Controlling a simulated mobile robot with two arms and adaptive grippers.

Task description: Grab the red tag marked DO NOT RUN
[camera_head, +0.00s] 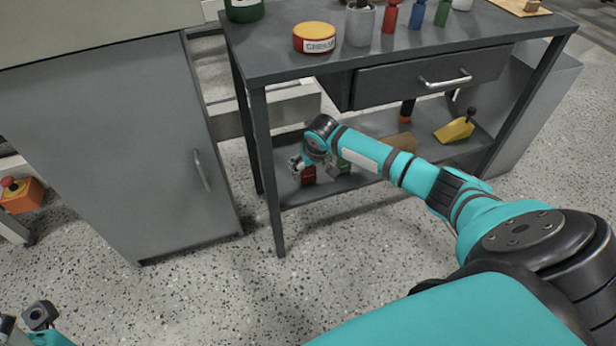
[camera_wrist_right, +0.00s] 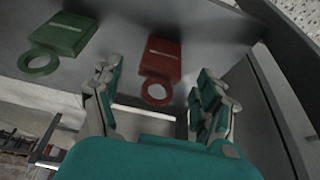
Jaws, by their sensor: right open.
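The red tag (camera_wrist_right: 162,58) has a square body with a pale label strip and a ring at one end. It lies on the lower shelf of the grey bench, and part of it shows in the head view (camera_head: 308,175). The lettering is too small to read. My right gripper (camera_wrist_right: 155,95) is open and empty, with the tag's ring lying between and beyond its fingers. In the head view the right gripper (camera_head: 298,163) reaches over the lower shelf, close to the tag. A teal and dark part of my left arm shows at the bottom left corner; its fingers are not clear.
A green tag (camera_wrist_right: 66,35) of similar shape lies beside the red one. A yellow object (camera_head: 455,130) lies farther right on the shelf. The bench's leg (camera_head: 266,170) and drawer (camera_head: 415,80) bound the space. A grey cabinet (camera_head: 120,150) stands at left.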

